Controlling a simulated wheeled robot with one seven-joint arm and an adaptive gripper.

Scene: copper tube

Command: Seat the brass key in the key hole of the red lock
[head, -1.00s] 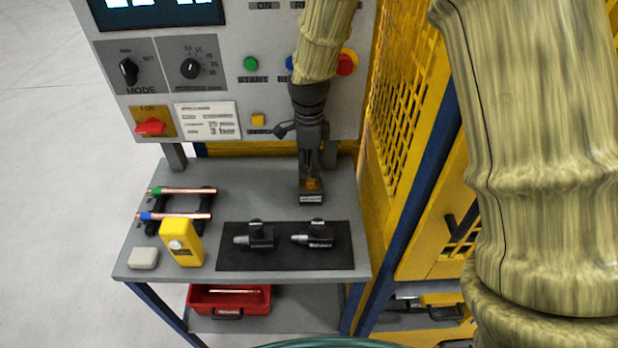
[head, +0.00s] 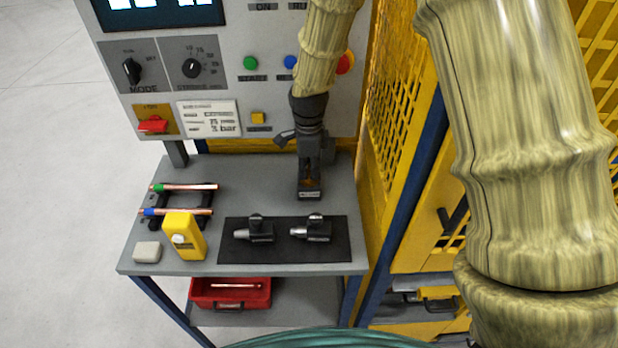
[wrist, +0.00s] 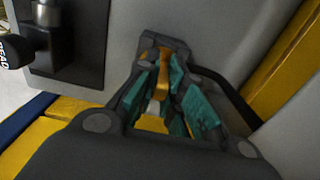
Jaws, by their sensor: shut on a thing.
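My gripper (head: 311,178) points down at a small dark labelled stand (head: 309,195) at the back right of the grey bench. In the wrist view its teal-padded fingers (wrist: 158,105) are shut on a yellow-brass piece, taken as the brass key (wrist: 154,122). The fingers hide most of the key, and its tip is hard to make out. The key is at the stand; I cannot tell whether it is clear of it. A red piece on a yellow plate (head: 152,124), at the panel's lower left, may be the red lock. No key hole can be made out there.
A black mat (head: 235,255) bears two fittings in front of my gripper. A yellow device (head: 183,240), a white block (head: 147,252) and a rack with copper tubes (head: 185,187) stand left. Yellow mesh fencing (head: 402,90) rises close on the right.

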